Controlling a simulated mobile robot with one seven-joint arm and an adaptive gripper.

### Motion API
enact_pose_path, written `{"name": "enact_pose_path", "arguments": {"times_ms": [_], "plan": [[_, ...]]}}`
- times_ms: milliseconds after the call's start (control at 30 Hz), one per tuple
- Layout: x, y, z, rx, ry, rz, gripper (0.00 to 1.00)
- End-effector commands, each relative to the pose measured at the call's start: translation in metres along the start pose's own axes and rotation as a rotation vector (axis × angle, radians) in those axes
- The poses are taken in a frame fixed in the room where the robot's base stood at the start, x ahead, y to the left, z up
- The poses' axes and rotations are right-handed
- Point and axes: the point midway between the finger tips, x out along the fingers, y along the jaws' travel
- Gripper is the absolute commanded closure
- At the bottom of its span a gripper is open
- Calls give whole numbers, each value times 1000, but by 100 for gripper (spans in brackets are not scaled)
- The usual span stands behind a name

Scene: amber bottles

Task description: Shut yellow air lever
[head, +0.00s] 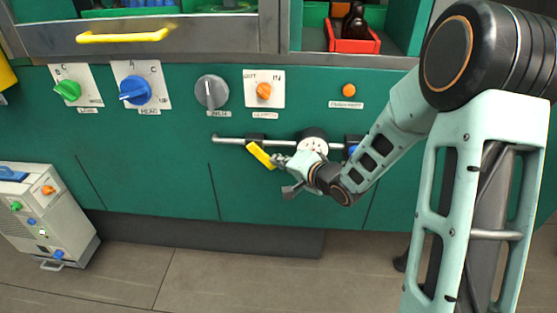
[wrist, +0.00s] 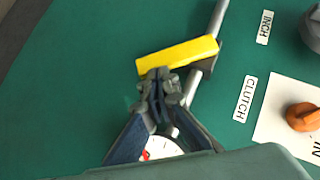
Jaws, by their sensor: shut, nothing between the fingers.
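The yellow air lever (head: 261,156) sits on a thin grey pipe (head: 230,140) along the green machine front. It slants down to the right from the pipe, at an angle to it. In the wrist view the lever (wrist: 180,54) lies across the upper middle, one end by the pipe. My gripper (head: 281,160) is shut and empty, just right of the lever's lower part. In the wrist view my fingertips (wrist: 160,82) are right at the lever's free half and overlap its lower edge. I cannot tell whether they touch it.
A round white gauge (head: 313,140) and a blue part (head: 353,150) are on the pipe near my wrist. Above are a grey knob (head: 211,92), the orange clutch switch (head: 263,91) and an orange button (head: 348,90). Free floor lies below; a grey box unit (head: 45,215) stands left.

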Motion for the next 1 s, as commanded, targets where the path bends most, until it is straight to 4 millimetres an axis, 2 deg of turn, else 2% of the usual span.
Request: {"name": "enact_pose_path", "arguments": {"times_ms": [367,667,1000], "plan": [[8,8,8,108,-2,-101,100],[20,14,20,276,0,-269,100],[29,13,29,274,-1,-275,100]]}}
